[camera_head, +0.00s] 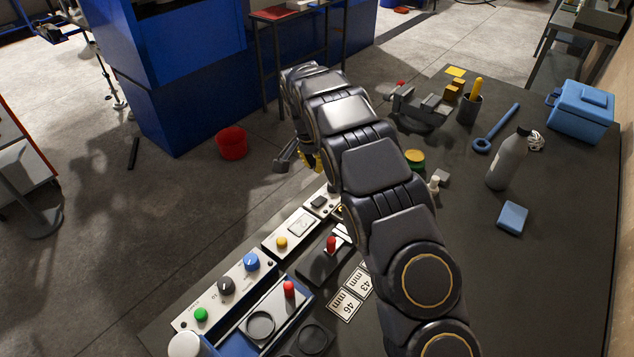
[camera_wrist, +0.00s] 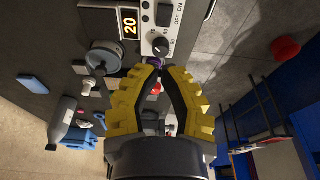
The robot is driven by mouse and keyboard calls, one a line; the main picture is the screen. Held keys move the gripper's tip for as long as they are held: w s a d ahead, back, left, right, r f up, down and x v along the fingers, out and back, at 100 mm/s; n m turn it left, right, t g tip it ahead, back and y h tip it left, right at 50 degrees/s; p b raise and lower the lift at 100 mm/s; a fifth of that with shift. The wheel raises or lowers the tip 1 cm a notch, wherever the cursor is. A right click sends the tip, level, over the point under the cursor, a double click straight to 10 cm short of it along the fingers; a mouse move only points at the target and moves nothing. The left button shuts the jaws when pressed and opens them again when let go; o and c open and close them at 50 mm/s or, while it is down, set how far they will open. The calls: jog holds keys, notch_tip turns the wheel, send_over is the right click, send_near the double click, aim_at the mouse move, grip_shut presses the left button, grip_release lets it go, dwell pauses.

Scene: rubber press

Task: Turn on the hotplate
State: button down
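In the wrist view a white control panel (camera_wrist: 148,27) has a lit display (camera_wrist: 130,25) reading 20, OFF and ON lettering and a dark knob (camera_wrist: 160,47) with a numbered scale. I take it for the hotplate's panel. A round grey disc (camera_wrist: 104,57) lies beside it. A small purple part (camera_wrist: 155,62) shows at the panel's edge. My gripper (camera_wrist: 156,68) has yellow fingers, their tips apart around or just short of the purple part; contact cannot be told. In the head view my gripper (camera_head: 309,161) is partly hidden behind my arm, which also hides much of the panel area.
Other panels carry a green knob (camera_head: 201,314), a blue knob (camera_head: 251,261) and a yellow button (camera_head: 282,243). A red-topped lever (camera_head: 331,244) stands nearby. A grey bottle (camera_head: 508,160), blue box (camera_head: 581,111) and blue block (camera_head: 512,218) stand right. The front right table is clear.

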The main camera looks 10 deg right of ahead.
aim_at(320, 203)
jog(key=x, duration=0.8)
jog(key=s+x, duration=0.1)
jog(key=x, duration=0.3)
jog(key=shift+a+f, duration=0.15)
jog(key=shift+a, duration=0.25)
jog(key=shift+f, duration=0.5)
jog(key=shift+s+f+h, duration=0.15)
jog(key=shift+h, duration=0.15)
jog(key=shift+a+f+t+h, duration=0.1)
jog(key=shift+f+t+h, duration=0.15)
jog(key=shift+t+h, duration=0.4)
